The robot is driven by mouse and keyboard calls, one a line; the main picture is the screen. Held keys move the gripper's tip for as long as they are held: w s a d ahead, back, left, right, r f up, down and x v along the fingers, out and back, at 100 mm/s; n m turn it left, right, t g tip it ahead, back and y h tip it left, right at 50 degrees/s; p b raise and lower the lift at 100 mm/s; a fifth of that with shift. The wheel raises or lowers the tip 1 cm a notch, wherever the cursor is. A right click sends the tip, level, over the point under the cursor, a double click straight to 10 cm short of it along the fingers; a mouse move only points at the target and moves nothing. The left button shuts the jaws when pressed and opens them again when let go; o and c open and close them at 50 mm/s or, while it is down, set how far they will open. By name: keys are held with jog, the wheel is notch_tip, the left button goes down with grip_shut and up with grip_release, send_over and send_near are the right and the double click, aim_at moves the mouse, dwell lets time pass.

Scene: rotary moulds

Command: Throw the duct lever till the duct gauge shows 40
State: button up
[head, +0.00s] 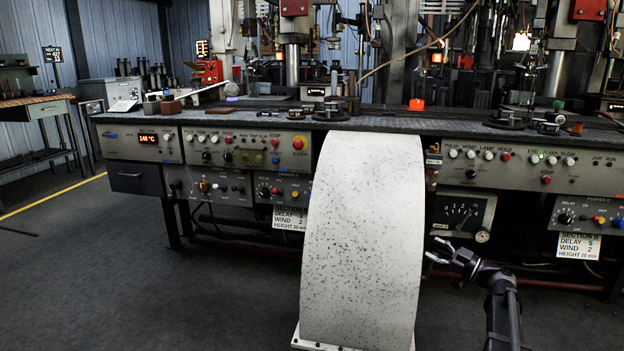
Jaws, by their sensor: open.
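A dial gauge (460,213) with a dark face in a pale frame is set in the front of the bench, right of the speckled chute. Its needle seems to point up and right, but the numbers are too small to read, and I cannot confirm it is the duct gauge. A small pale round fitting (482,236) sits at its lower right. I cannot make out a clear duct lever. My gripper (437,249) is open and empty, just below and left of the gauge, with its fingers pointing left towards the chute. It appears to touch nothing.
The big speckled curved chute (361,235) runs from bench to floor, close left of my gripper. A control panel (520,165) is above the gauge, and a pusher panel (590,215) and a Section B card (577,245) are to the right.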

jog(key=shift+r+p, duration=2.95)
jog(key=shift+r, duration=0.45)
jog(key=shift+r, duration=0.1)
jog(key=shift+r+p, duration=0.35)
jog(key=shift+p, duration=0.1)
